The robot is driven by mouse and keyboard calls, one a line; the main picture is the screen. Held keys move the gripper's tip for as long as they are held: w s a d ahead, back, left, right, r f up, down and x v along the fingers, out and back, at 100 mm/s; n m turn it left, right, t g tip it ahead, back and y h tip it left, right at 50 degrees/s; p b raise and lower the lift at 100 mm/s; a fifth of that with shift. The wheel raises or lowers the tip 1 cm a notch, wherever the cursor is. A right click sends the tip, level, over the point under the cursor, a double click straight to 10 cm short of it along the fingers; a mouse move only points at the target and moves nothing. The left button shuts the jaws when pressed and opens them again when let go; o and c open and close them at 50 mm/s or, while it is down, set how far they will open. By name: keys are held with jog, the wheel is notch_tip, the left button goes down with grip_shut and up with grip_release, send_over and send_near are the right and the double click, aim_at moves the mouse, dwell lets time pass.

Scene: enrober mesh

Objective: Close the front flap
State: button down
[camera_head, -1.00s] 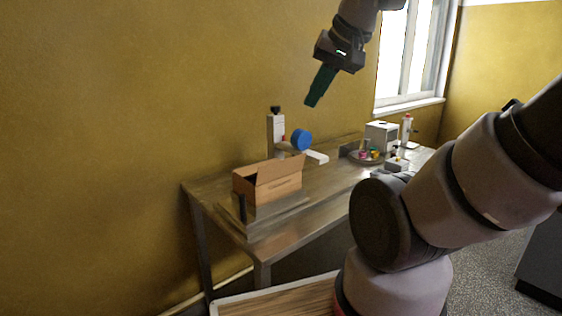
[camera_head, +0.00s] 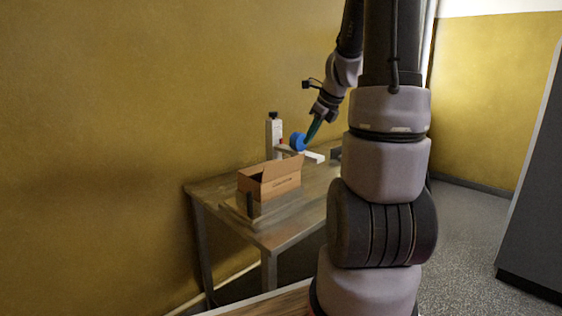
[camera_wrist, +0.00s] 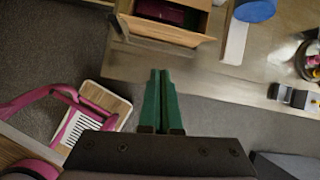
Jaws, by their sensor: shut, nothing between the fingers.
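An open cardboard box (camera_head: 284,184) stands on the metal table. Its front flap (camera_head: 277,168) stands up along the near side with its top edge raised. In the wrist view the box (camera_wrist: 170,32) is at the top, with a dark reddish thing inside and a flap at its near edge. My gripper (camera_head: 308,140), with green fingers, is to the right of the box and above the table, apart from it. In the wrist view the gripper's fingers (camera_wrist: 160,75) are together and empty, pointing toward the box.
A blue round part (camera_head: 298,141) on a white and grey device (camera_head: 274,135) stands behind the box. In the wrist view a round tray (camera_wrist: 312,58) with small coloured things is at the right.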

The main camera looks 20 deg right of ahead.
jog(key=f+m, duration=0.2)
send_near(284, 167)
jog(key=shift+s+x, duration=0.15)
jog(key=shift+x, duration=0.95)
jog(key=shift+s+x, duration=0.1)
jog(key=shift+x, duration=1)
jog(key=shift+d, duration=0.15)
